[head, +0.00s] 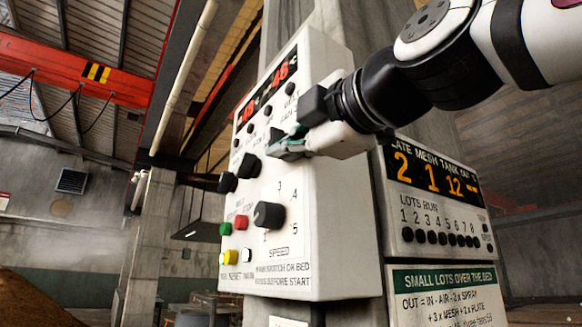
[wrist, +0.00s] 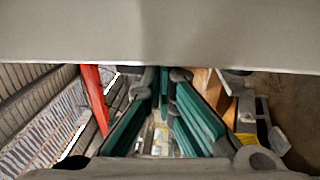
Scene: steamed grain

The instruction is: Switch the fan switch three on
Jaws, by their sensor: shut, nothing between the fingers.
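A white control box (head: 335,240) stands upright in the head view, with small dark switches (head: 267,110) in a slanting row under its red display. Labels beside them are too small to read surely, so I cannot tell which is fan switch three or how it is set. My gripper (head: 277,149) is shut and empty in front of the box's upper face, just below that row. It hides part of the face, and contact with a switch cannot be made out. In the wrist view the teal finger pads of my gripper (wrist: 160,115) show below a pale surface filling the top.
A larger speed knob (head: 268,215) and several coloured buttons (head: 241,222) are lower on the box. A second panel with an orange display (head: 432,178) stands at right. Open air lies left of the box.

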